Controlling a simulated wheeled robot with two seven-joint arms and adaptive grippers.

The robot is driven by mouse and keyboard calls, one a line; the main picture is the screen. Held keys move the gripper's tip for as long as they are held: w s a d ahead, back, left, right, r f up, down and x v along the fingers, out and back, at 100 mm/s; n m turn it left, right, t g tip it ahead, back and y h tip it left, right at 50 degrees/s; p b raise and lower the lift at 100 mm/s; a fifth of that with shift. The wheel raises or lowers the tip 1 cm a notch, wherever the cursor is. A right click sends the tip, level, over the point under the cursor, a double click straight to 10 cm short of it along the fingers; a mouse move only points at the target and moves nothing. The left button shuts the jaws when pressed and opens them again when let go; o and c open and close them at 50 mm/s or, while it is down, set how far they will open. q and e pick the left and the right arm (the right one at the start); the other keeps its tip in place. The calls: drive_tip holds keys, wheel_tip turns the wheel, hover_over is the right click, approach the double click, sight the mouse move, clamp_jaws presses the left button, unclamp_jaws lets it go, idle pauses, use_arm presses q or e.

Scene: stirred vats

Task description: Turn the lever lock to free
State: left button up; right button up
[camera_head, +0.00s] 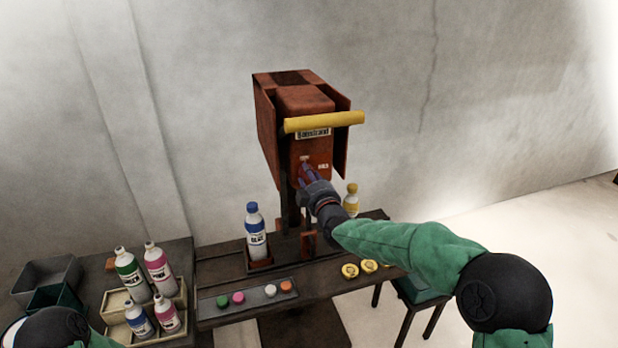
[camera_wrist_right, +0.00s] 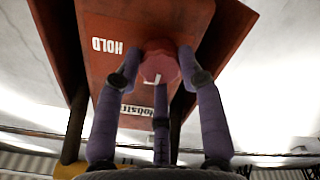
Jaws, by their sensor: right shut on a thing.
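The rust-red machine (camera_head: 305,104) stands on the bench with a yellow bar (camera_head: 325,121) across its front. The lock shows in the right wrist view as a round red knob (camera_wrist_right: 159,68) with a white mark. A white HOLD label (camera_wrist_right: 107,45) is beside it; in the head view the label (camera_head: 323,166) is to the right of my fingers. My right gripper (camera_head: 308,172) has its fingers closed around the knob, also seen in the right wrist view (camera_wrist_right: 160,82). The fingers hide the knob in the head view. My left gripper is out of view.
A tray (camera_head: 260,302) holds several coloured caps. Crated bottles (camera_head: 158,268) stand at the left; yellow discs (camera_head: 349,271) lie at the bench's right.

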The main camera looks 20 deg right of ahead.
drive_tip(key=shift+f, duration=0.6)
drive_tip(key=o, duration=1)
drive_tip(key=shift+o, duration=0.7)
drive_tip(key=shift+d+r, duration=0.1)
drive_tip(key=shift+r, duration=0.15)
drive_tip(key=shift+r, duration=0.1)
drive_tip(key=s, duration=1.2)
drive_tip(key=shift+d, duration=0.2)
